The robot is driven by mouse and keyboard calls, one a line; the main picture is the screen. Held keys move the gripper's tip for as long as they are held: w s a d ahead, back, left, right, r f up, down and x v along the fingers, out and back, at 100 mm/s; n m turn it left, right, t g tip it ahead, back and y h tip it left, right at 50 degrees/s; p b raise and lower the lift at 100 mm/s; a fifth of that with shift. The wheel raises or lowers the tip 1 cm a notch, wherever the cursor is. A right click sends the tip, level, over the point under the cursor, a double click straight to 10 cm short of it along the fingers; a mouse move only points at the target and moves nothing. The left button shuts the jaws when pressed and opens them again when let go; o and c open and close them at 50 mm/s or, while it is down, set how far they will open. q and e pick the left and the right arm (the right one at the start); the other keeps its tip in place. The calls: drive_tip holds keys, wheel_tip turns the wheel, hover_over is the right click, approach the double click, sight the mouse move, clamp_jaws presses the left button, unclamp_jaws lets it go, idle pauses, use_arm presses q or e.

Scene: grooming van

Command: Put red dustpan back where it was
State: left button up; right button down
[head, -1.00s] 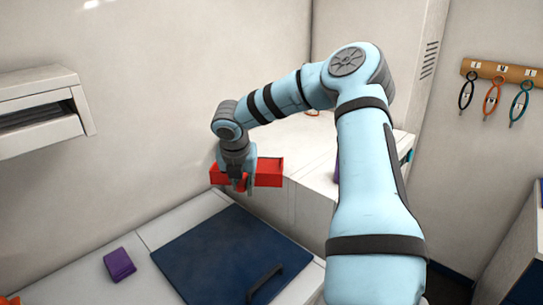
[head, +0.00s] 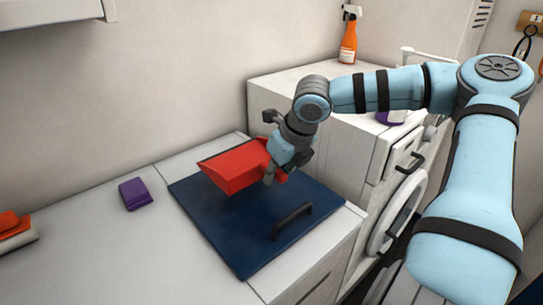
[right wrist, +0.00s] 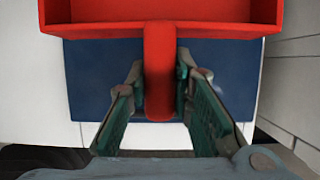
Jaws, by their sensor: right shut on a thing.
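The red dustpan (head: 236,165) is held in the air by my right gripper (head: 279,170), over the dark blue panel on the counter. In the right wrist view the dustpan's tray (right wrist: 160,14) spans the top, and its handle (right wrist: 159,75) runs down between the two fingers (right wrist: 160,100). The right gripper is shut on that handle. The tray points left, away from the gripper, in the head view. My left gripper is not in view.
The dark blue panel (head: 240,240) has a dark bar handle (head: 292,220). A purple folded cloth (head: 134,194) and orange and white cloths (head: 14,232) lie on the white counter (head: 100,270). An orange spray bottle (head: 349,38) stands on the white appliance (head: 285,88). The counter's left part is mostly clear.

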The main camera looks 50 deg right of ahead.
wheel_tip(320, 180, down, 9)
drive_tip(key=b, duration=0.3)
drive_tip(key=shift+s+d+r, duration=0.1)
drive_tip(key=shift+s+r, duration=0.05)
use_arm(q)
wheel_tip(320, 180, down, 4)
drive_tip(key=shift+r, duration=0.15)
use_arm(e)
drive_tip(key=shift+r, duration=0.1)
drive_tip(key=c, duration=1.4)
unclamp_jaws()
drive_tip(key=p+v, duration=0.1)
drive_tip(key=v, duration=0.2)
drive_tip(key=shift+p, duration=0.4)
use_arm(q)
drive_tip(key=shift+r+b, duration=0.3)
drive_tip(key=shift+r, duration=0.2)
use_arm(e)
drive_tip(key=v, duration=0.9)
